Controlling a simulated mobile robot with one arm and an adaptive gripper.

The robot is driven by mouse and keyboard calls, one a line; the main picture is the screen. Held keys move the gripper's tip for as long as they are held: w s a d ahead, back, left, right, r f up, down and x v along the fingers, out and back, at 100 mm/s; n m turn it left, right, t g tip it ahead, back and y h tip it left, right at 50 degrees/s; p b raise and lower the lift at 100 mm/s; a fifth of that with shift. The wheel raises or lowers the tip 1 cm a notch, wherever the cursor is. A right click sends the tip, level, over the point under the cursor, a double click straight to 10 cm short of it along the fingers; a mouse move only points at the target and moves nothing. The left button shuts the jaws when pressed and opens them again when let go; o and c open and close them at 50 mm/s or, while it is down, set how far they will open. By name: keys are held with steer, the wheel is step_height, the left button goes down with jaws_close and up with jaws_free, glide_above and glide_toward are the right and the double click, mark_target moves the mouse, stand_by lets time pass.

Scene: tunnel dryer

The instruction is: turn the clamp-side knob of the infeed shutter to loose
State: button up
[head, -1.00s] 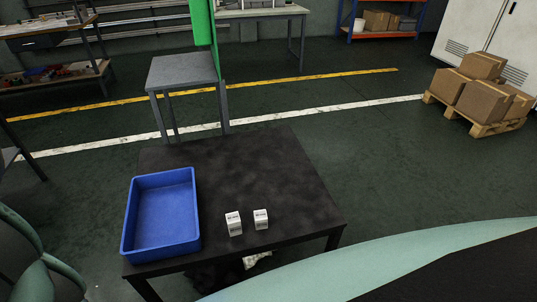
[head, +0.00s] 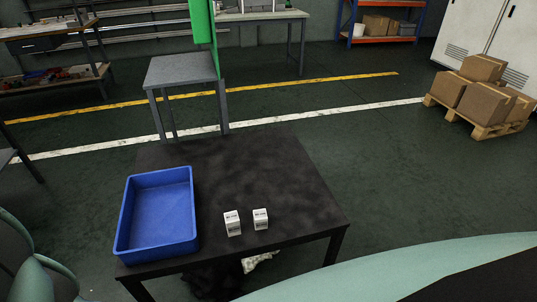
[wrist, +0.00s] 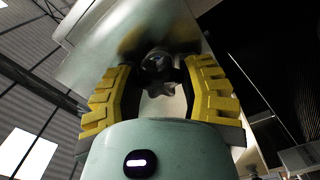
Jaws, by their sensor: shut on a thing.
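In the wrist view my gripper (wrist: 158,69) has its two yellow fingers on either side of a small dark and grey lobed knob (wrist: 160,88). It is shut on this knob. The knob stands in front of a pale metal panel (wrist: 112,62). The frames show no label that tells which knob this is, and its turn setting cannot be read. The finger tips' contact is partly in shadow. In the head view neither my gripper nor the knob shows.
A black table (head: 285,195) holds a blue bin (head: 120,245) and two small white boxes (head: 232,223), (head: 261,219). Behind it stand a grey stand (head: 180,70) and a green panel (head: 203,25). A pallet (head: 470,121) with cartons is at right. Green floor is open between.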

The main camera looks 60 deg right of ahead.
steer(key=n+b, duration=0.1)
steer(key=n, duration=0.1)
steer(key=n+b, duration=0.1)
steer(key=n, duration=0.2)
steer(key=shift+s+a+f+n, duration=0.1)
steer(key=shift+s+f+n, duration=0.1)
steer(key=shift+n, duration=0.1)
steer(key=n+b, duration=0.1)
steer(key=n, duration=0.3)
steer(key=shift+w+n, duration=0.1)
steer(key=shift+n, duration=0.2)
steer(key=o, duration=1.2)
